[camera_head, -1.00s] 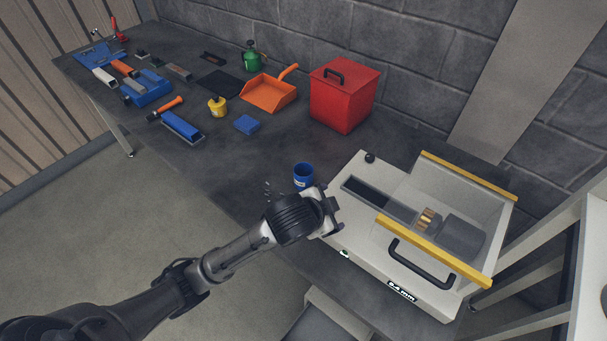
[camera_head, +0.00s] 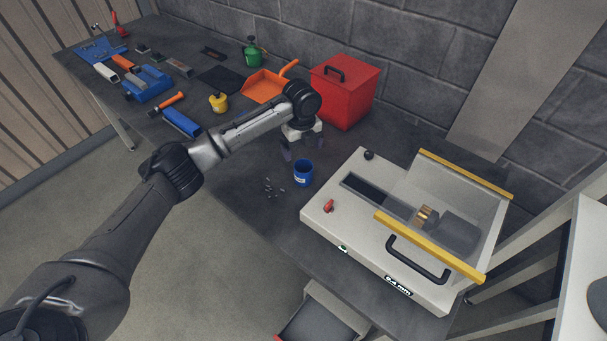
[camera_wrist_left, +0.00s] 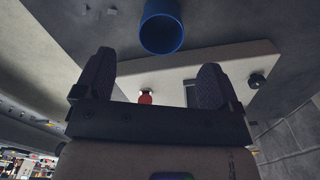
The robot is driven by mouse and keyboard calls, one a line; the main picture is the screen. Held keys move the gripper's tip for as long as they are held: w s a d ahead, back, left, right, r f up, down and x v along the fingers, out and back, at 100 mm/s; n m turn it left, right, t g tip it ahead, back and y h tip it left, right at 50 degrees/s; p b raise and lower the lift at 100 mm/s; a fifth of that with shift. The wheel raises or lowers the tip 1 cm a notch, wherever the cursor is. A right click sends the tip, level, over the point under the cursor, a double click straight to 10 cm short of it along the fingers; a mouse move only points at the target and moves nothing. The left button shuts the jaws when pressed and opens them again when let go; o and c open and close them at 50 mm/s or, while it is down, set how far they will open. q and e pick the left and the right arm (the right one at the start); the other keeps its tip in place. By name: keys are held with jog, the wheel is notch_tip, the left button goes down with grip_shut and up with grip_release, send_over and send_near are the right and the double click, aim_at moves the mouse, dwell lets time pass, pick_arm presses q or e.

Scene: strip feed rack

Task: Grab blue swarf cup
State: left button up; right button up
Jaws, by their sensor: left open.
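My left gripper (camera_head: 303,150) is behind the cup in the head view, pointing down, open and empty. Its two spread fingers (camera_wrist_left: 150,80) show in the left wrist view, apart from the cup. My right gripper is not in view.
The white feed machine (camera_head: 330,225) with yellow-edged guards stands right of the cup, a red knob (camera_head: 329,206) on top. Small metal bits (camera_head: 272,187) lie left of the cup. A red box (camera_head: 345,95) and an orange dustpan (camera_head: 262,86) stand behind. An open drawer (camera_head: 318,318) is below.

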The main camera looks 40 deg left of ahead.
aim_at(302, 162)
pick_arm(q)
notch_tip(302, 162, down, 6)
jog(key=shift+d+f+b, duration=0.1)
jog(key=shift+f+b, duration=0.05)
jog(key=shift+b, duration=0.3)
jog(key=shift+f+b, duration=0.6)
jog(key=shift+f, duration=2)
jog(key=shift+w, duration=0.1)
jog(key=shift+c, duration=0.2)
jog(key=shift+c, duration=0.8)
jog(key=c, duration=0.7)
jog(key=shift+c, duration=0.6)
jog(key=shift+r, duration=0.2)
